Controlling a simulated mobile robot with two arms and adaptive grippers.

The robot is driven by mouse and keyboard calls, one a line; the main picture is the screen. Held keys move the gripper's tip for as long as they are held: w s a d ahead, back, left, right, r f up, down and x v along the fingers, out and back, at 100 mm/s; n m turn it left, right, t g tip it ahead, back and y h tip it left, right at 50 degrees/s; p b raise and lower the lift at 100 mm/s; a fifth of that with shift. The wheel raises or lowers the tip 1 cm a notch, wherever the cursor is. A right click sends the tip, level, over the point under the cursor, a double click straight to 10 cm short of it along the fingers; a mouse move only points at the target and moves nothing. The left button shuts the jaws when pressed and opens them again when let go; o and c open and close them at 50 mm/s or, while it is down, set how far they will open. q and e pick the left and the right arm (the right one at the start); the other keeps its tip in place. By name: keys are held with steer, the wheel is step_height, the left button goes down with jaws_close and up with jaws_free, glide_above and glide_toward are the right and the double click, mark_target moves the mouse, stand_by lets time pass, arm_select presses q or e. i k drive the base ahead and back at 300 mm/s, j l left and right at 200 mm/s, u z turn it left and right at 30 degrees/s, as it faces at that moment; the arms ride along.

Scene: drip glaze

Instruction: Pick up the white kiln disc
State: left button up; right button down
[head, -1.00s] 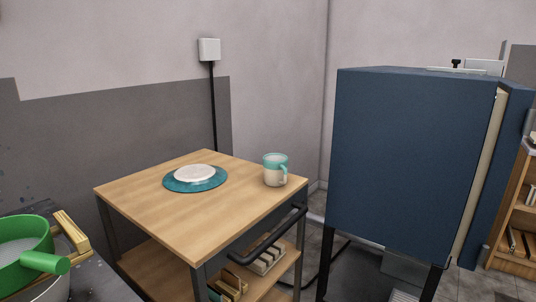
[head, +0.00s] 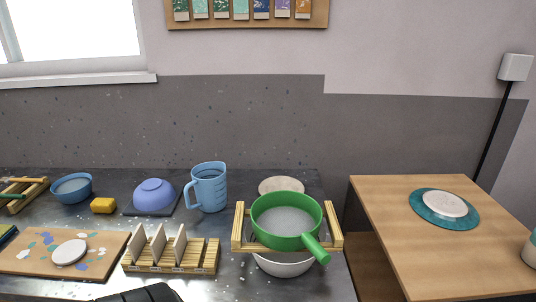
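A white disc (head: 445,204) lies flat on a round teal plate (head: 418,208) on the wooden cart top at the right. Another pale round disc (head: 70,251) lies on a paint-spotted board (head: 30,266) on the dark counter at the left. I cannot tell from looks alone which of the two is the kiln disc. No gripper fingers show in the head view; only a dark shape, cut off by the bottom edge, shows left of centre.
A green sieve (head: 287,240) rests on a wooden rack (head: 238,236) over a white bowl (head: 284,265). A wooden rack with upright tiles (head: 170,258), a blue jug (head: 209,188) and blue bowls (head: 155,194) crowd the counter. A cup (head: 530,250) stands at the cart's right. Most of the cart top is clear.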

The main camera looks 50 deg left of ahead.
mark_target(69, 252)
steer(key=u, duration=3.15)
steer(key=i+j+z, duration=0.15)
steer(key=i+j, duration=0.25)
steer(key=j, duration=0.05)
